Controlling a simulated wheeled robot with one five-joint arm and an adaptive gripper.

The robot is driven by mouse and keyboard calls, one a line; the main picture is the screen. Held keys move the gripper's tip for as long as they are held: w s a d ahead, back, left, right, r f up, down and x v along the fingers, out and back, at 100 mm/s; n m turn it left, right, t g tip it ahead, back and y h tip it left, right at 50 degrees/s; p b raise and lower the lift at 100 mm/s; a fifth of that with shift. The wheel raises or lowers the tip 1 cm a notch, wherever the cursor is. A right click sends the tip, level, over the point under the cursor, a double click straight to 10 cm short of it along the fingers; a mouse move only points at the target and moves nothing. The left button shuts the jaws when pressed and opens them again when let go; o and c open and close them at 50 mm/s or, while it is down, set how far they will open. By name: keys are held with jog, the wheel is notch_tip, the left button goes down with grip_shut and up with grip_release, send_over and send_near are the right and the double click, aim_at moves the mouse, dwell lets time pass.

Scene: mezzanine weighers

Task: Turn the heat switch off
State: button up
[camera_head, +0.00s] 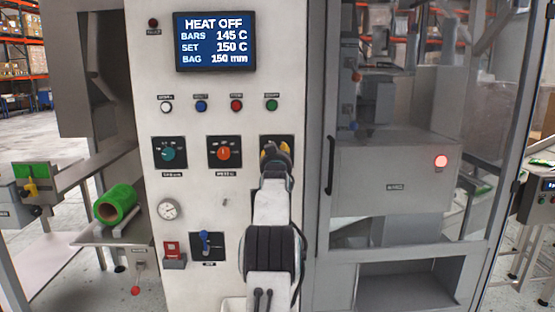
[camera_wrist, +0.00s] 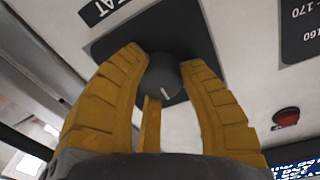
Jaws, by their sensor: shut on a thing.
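The heat switch (camera_wrist: 163,72) is a dark round knob with a short white mark, on a black plate (camera_wrist: 190,30) with a label ending in "AT". In the wrist view my gripper (camera_wrist: 160,62) has its yellow fingers closed on both sides of the knob. In the head view my gripper (camera_head: 274,150) is at the right-hand plate of the switch row, and my arm hides the knob there. The display (camera_head: 215,41) reads "HEAT OFF", with bars 145 C, set 150 C and bag 150 mm.
Left of my gripper are an orange knob (camera_head: 223,153) and a teal knob (camera_head: 167,153). Push buttons (camera_head: 236,105) sit above. A gauge (camera_head: 168,209), a blue-handled switch (camera_head: 205,242) and a red switch (camera_head: 173,250) are lower. A glazed cabinet (camera_head: 395,180) stands right.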

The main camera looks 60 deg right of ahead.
jog(key=shift+w+f, duration=0.15)
jog(key=shift+f, duration=0.25)
jog(key=o, duration=1)
jog(key=shift+w+n, duration=0.1)
jog(key=shift+n, duration=0.2)
jog(key=shift+c, duration=0.2)
jog(key=shift+o, duration=1.2)
jog(key=shift+r, duration=0.2)
jog(key=shift+a, duration=0.1)
jog(key=v, duration=1.2)
jog(key=shift+o, duration=0.2)
